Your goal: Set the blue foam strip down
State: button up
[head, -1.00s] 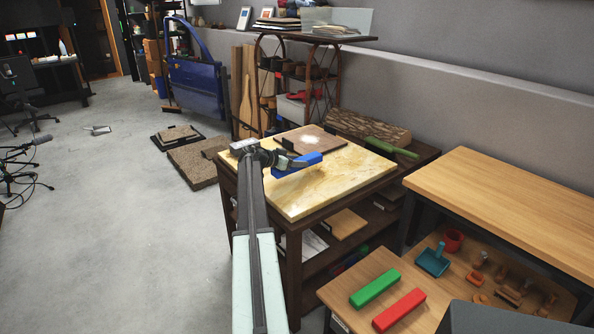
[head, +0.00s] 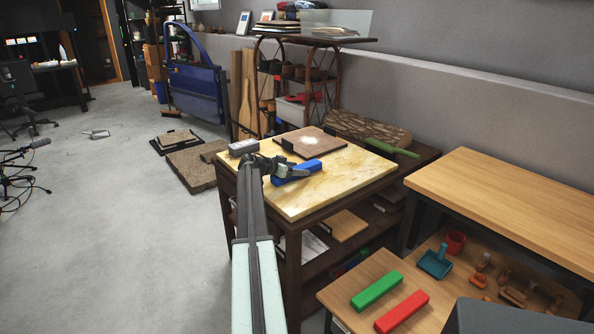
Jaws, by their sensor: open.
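The blue foam strip (head: 306,169) lies on or just above the pale stone-like top of the dark wooden table (head: 330,191). My gripper (head: 283,172) is open at the left end of the strip, its fingers beside or around that end. The arm hides part of the strip's left end, so I cannot tell whether a finger touches it.
A brown board with a white patch (head: 309,141) and a grey block (head: 243,147) are on the same tabletop. A green-handled tool (head: 392,147) and a log (head: 366,130) are behind. Green (head: 376,291) and red (head: 401,312) strips lie on a lower table. The tabletop's front is clear.

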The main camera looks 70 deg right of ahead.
jog(key=p+v, duration=0.4)
jog(key=v, duration=0.7)
jog(key=shift+a+r, duration=0.15)
jog(key=shift+r, duration=0.05)
jog(key=shift+w+a+p, duration=0.25)
jog(key=shift+a+p, duration=0.05)
jog(key=w+a+f+n+t+y, duration=0.1)
jog(key=w+a+f+n+t, duration=0.2)
jog(key=w+a, duration=0.7)
jog(key=w+a+f+n+t+y, duration=0.15)
jog(key=w+a+f+n, duration=0.3)
jog(key=a, duration=1.15)
jog(key=w+a+f+n+t+y, duration=0.2)
jog(key=w+a+f+n, duration=0.3)
jog(key=a, duration=0.8)
jog(key=s+a+f+n+y, duration=0.1)
jog(key=a+n+y, duration=0.2)
jog(key=a, duration=1.8)
jog(key=s+a+f+n+y, duration=0.1)
jog(key=a+n+y, duration=0.2)
jog(key=a+n, duration=0.6)
jog(key=a, duration=1.2)
jog(key=shift+a+t+y, duration=0.3)
jog(key=shift+t+y, duration=0.05)
